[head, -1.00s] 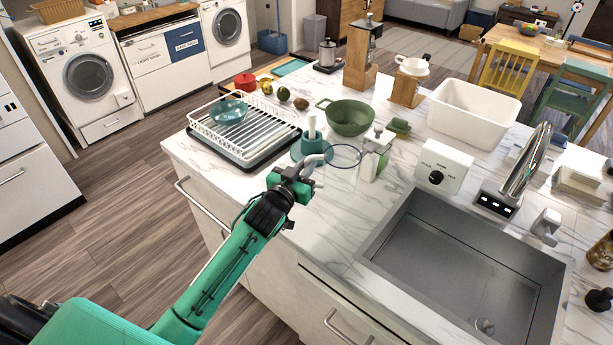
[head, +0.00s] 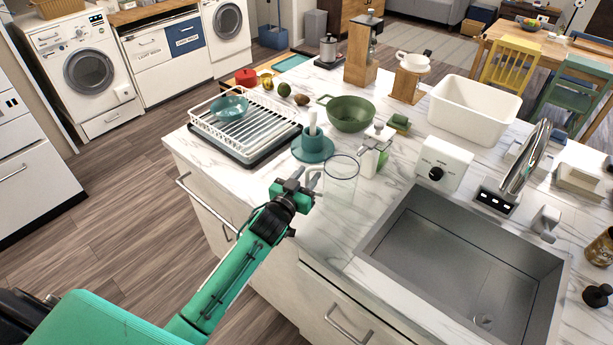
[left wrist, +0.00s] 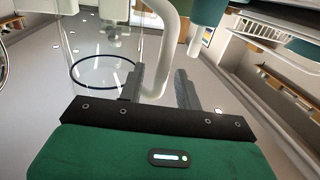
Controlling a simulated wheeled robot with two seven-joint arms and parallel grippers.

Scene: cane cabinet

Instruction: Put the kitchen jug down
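The kitchen jug (head: 341,188) is clear glass with a dark rim, at the counter's left part, in front of the soap dispenser. It looks upright; its base is too faint to tell contact with the counter. My left gripper (head: 312,181) is at the jug's left side, by its handle. In the left wrist view the pale handle (left wrist: 155,82) passes between the fingers of my left gripper (left wrist: 160,88). The fingers stand apart, with a gap beside the handle, so it looks open around it. The jug's dark rim ring shows there too (left wrist: 102,89). My right gripper is out of view.
A dish rack (head: 245,128) is to the left, a green colander (head: 350,114) farther back. The sink (head: 465,265) opens to the right. Marble around the jug's front is clear.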

